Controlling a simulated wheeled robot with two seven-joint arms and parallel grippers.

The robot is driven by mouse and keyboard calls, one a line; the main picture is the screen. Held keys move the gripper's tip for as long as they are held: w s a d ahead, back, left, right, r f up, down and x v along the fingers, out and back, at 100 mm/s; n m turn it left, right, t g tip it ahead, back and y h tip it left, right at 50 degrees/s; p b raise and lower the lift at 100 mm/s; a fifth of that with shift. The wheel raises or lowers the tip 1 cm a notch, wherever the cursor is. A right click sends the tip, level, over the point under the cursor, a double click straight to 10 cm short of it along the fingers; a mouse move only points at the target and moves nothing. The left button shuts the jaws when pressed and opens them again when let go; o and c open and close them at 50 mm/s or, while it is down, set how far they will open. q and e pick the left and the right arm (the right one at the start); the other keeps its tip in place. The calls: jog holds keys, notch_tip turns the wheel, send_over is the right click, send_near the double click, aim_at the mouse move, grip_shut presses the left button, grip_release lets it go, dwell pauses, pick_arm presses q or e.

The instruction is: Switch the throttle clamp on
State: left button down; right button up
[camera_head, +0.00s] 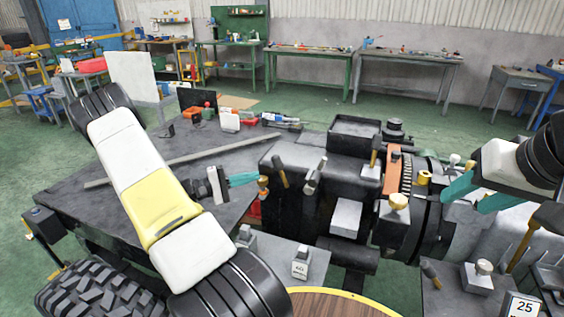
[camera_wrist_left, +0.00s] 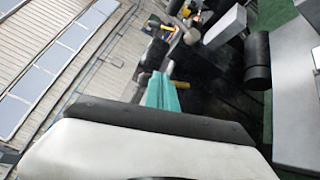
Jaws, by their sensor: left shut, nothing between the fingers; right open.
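A dark machine (camera_head: 322,150) with several small levers stands in the middle of the head view. I cannot tell for certain which lever is the throttle clamp. A small lever with an orange-brown knob (camera_head: 263,183) is right at the tips of my left gripper (camera_head: 256,178). The teal fingers are shut with nothing between them; whether they touch the lever is unclear. In the left wrist view the shut fingers (camera_wrist_left: 162,90) point towards small levers and a yellow part.
A dark lever (camera_head: 280,171) and a lighter lever (camera_head: 315,176) stand just right of my left gripper. A dark table (camera_head: 100,200) carries a long grey bar (camera_head: 180,160). Workbenches line the far wall.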

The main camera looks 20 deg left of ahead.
aim_at(281, 172)
pick_arm(q)
jog(key=s+a+f+n+t+y, duration=0.1)
jog(key=a+f+n+t+y, duration=0.2)
jog(key=a, duration=0.4)
jog(key=shift+s+a+f+n+t, duration=0.2)
jog(key=shift+a+f+n+t, duration=0.15)
jog(key=shift+f+t, duration=0.6)
jog(key=shift+r, duration=0.1)
jog(key=s+d+r+x, duration=0.1)
jog(key=d+x, duration=0.1)
jog(key=x, duration=1.1)
jog(key=shift+s, duration=0.35)
